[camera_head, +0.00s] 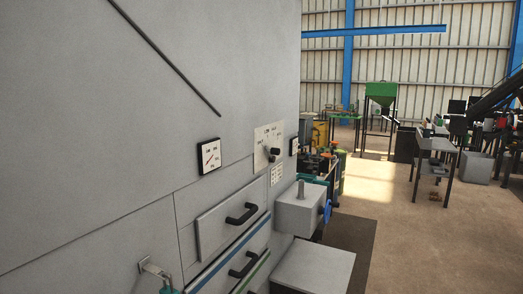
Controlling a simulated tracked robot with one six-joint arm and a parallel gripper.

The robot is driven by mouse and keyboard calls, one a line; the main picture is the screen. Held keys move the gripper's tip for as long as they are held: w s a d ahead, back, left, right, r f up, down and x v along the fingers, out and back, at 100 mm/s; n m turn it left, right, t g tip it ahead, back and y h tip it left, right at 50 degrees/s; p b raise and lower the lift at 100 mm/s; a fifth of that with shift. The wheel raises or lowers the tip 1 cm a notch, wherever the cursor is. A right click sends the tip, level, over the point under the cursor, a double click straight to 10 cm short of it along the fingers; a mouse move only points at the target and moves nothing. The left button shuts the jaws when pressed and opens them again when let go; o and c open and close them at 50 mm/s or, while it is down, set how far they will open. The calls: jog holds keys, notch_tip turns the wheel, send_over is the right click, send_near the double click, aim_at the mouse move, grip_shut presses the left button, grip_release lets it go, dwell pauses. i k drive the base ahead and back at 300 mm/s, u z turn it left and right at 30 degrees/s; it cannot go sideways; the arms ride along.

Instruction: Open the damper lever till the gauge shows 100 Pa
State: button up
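A small square gauge (209,156) with a white face, dark rim and short red needle is on the large grey cabinet wall. Its markings are too small to read surely. To its right, a pale labelled plate (268,144) carries a black knob or lever end (275,152); I cannot tell whether this is the damper lever. A long thin dark rod (165,58) slants down to the right across the wall above the gauge; I cannot tell what it belongs to. My gripper is not in this view.
Drawers with black handles (242,213) are below the gauge. A grey box (300,209) with a blue wheel (327,211) juts out at right. A bracket (153,267) sticks out at lower left. Open floor (400,235) lies to the right, before cluttered benches.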

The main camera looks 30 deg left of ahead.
aim_at(273, 151)
jog(key=u, duration=0.3)
jog(key=i, duration=0.7)
jog(key=u, duration=0.7)
jog(key=i, duration=0.6)
jog(key=u, duration=0.95)
jog(key=i, duration=0.65)
jog(key=u, duration=0.45)
